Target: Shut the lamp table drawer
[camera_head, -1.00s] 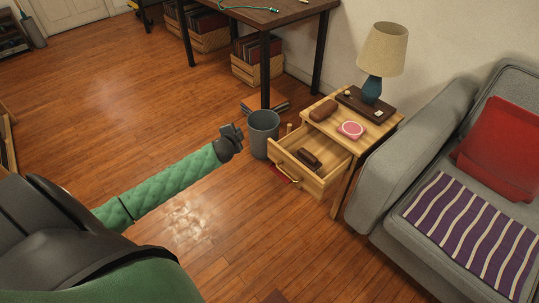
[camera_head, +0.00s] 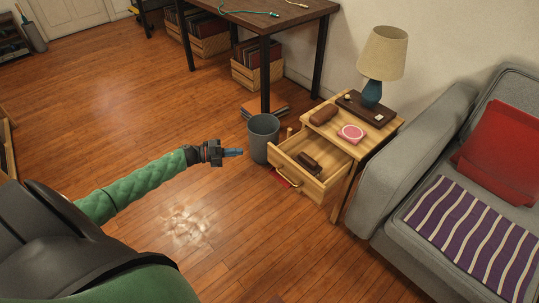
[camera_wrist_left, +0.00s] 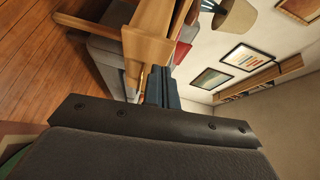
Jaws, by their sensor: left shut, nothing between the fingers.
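The lamp table (camera_head: 377,142) is light wood and stands beside the sofa. Its drawer (camera_head: 322,187) is pulled out toward the left, with a dark brown item (camera_head: 309,163) inside. The drawer has a handle on its front. My left gripper (camera_head: 238,152) is shut and empty, left of the drawer front and apart from it, near the grey bin. In the left wrist view the shut fingers (camera_wrist_left: 160,88) point at light wood furniture (camera_wrist_left: 150,40), likely the lamp table. My right gripper is not in view.
A grey bin (camera_head: 263,137) stands just left of the drawer. On the tabletop are a lamp (camera_head: 382,55), a dark tray (camera_head: 367,108), a brown case (camera_head: 323,114) and a pink round item (camera_head: 351,133). A grey sofa (camera_head: 385,185) stands close at right. Floor in front is clear.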

